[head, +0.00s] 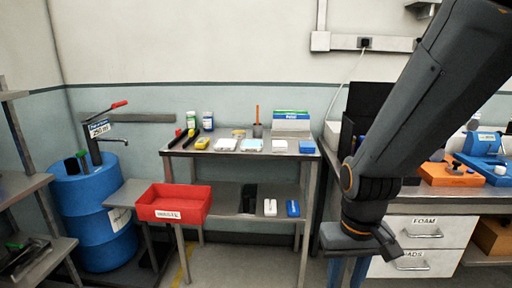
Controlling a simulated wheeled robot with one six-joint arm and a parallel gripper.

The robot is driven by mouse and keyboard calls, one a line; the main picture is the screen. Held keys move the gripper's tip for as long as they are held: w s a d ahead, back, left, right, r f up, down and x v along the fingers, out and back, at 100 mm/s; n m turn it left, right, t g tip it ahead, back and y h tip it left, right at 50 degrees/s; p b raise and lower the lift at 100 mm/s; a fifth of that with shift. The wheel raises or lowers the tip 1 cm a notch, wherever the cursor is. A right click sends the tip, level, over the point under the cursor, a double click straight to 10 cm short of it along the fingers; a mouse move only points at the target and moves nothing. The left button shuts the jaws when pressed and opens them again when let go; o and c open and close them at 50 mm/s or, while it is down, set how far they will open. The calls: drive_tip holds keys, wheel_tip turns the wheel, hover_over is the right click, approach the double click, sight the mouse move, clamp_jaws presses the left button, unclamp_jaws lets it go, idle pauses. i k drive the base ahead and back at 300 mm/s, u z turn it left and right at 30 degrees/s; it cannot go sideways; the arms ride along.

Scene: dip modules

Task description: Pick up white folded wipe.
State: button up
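Several small whitish flat items lie on the grey bench top: one at left (226,145), a pale bluish one in the middle (252,145) and a small white block-like one at right (279,146). Any of them could be the white folded wipe; I cannot tell which at this size. My gripper (372,247) hangs at the end of my dark arm, right of the bench and in front of the drawer unit. It is well apart from these items. Its fingers are hard to make out, so its opening is unclear.
A red bin (174,217) stands at the bench's lower left, beside a blue drum (92,225). The lower shelf holds a black item (249,198), a white one (270,207) and a blue one (292,208). Bottles and a labelled box (291,121) stand at the bench's back.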

sight(278, 146)
drive_tip(key=u, duration=1.15)
drive_tip(key=i, duration=2.2)
drive_tip(key=z, duration=2.85)
